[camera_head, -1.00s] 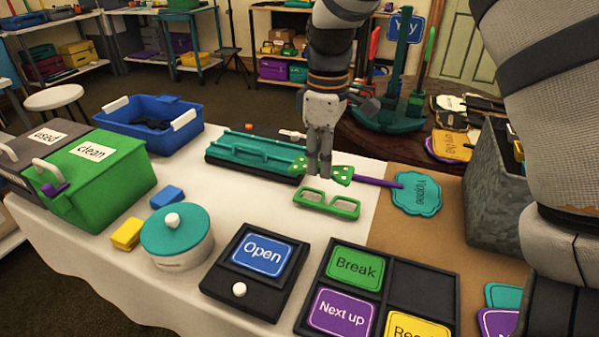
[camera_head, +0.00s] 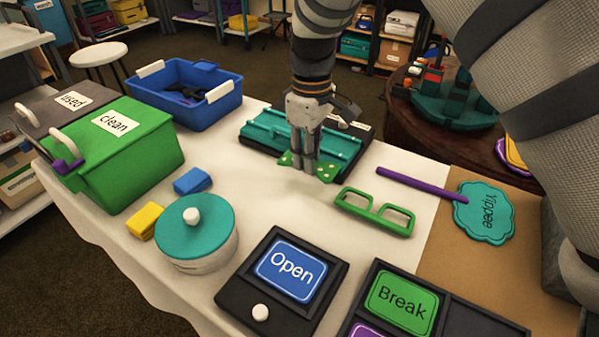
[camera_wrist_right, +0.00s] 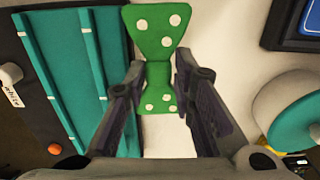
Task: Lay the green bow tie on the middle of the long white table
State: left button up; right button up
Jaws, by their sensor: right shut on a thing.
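The green bow tie with white dots (camera_head: 327,172) is in my right gripper (camera_head: 305,168). The gripper is shut on its narrow middle, and its fingers hide part of it. The wrist view shows the bow tie (camera_wrist_right: 157,32) between the two fingers (camera_wrist_right: 160,95), one wing toward the top. It is low over the long white table (camera_head: 262,210), in front of the teal and black case; I cannot tell whether it touches the cloth. My left gripper is not in view.
Green glasses (camera_head: 374,212) lie right of the gripper, near a purple-handled "Yippee" sign (camera_head: 483,212). A teal-lidded pot (camera_head: 196,232), blue block (camera_head: 192,180) and "Open" sign (camera_head: 290,270) stand nearer. The teal case (camera_head: 268,130) is just behind. Bare cloth lies left of the gripper.

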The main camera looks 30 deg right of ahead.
aim_at(300, 184)
jog(key=shift+w+a+f, duration=0.35)
jog(key=shift+a+f, duration=0.1)
jog(key=shift+f, duration=0.25)
jog(key=f, duration=0.3)
jog(key=shift+w+a+f+b, duration=0.2)
jog(key=shift+a+f+b, duration=0.1)
jog(key=shift+f, duration=0.1)
jog(key=shift+r, duration=0.1)
jog(key=o, duration=0.6)
notch_tip(300, 184, up, 12)
jog(key=shift+p, duration=0.5)
